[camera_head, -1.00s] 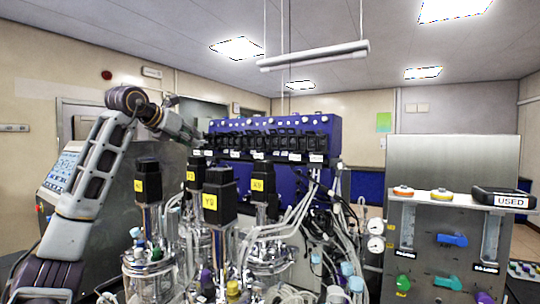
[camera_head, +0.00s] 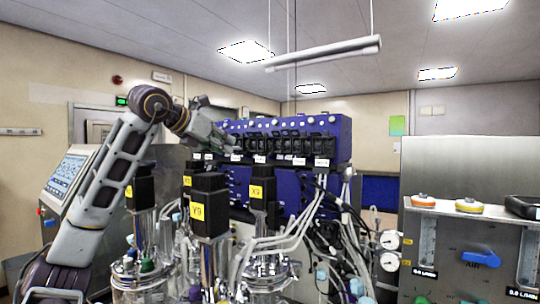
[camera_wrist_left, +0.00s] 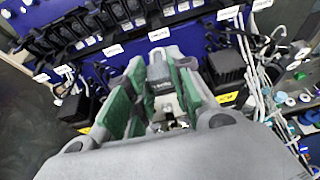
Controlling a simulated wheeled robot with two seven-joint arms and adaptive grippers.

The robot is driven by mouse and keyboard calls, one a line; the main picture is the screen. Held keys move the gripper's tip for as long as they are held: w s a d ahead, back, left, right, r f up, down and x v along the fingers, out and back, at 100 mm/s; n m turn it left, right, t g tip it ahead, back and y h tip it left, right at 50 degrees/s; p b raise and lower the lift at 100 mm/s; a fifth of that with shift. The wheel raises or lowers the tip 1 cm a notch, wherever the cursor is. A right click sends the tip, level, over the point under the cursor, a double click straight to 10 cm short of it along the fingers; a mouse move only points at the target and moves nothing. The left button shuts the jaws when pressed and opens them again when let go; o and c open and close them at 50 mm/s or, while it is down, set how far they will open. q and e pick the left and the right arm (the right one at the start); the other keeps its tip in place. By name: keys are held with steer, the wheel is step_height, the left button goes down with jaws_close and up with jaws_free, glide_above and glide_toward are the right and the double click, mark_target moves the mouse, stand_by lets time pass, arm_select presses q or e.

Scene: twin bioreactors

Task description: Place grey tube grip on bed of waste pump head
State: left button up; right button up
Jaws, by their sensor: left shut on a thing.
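My left gripper (camera_head: 228,143) is in front of the left part of the blue pump unit (camera_head: 340,140), close to its row of black pump heads (camera_head: 290,144). In the left wrist view the gripper (camera_wrist_left: 160,92) has green-lined fingers, shut on a small grey piece with dark marking, which looks like the grey tube grip (camera_wrist_left: 158,72). The grip is apart from the pump heads in the wrist view, where the heads (camera_wrist_left: 75,32) run along the top left. White labels sit below the heads; their text is too small to read, so I cannot tell which head is waste.
Bioreactor vessels with black motor blocks (camera_head: 210,205) and yellow labels stand below and in front of the pump unit. Bundled tubes (camera_head: 300,222) hang at its right. A steel panel (camera_head: 470,165) with gauges and valves stands at right.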

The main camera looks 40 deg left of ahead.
arm_select(q)
steer(key=shift+d+f, duration=0.4)
steer(key=shift+d, duration=0.05)
arm_select(e)
steer(key=shift+a, duration=0.3)
arm_select(q)
steer(key=shift+s, duration=0.1)
arm_select(e)
steer(key=shift+d, duration=0.1)
arm_select(q)
steer(key=shift+w+p, duration=0.3)
steer(key=shift+w, duration=0.2)
steer(key=w+a+p, duration=0.1)
steer(key=w+p, duration=0.4)
steer(key=w, duration=0.7)
steer(key=shift+w+a, duration=0.25)
steer(key=shift+a, duration=0.1)
arm_select(e)
steer(key=shift+r, duration=2.8)
arm_select(q)
steer(key=shift+w, duration=0.1)
arm_select(e)
steer(key=shift+r, duration=0.1)
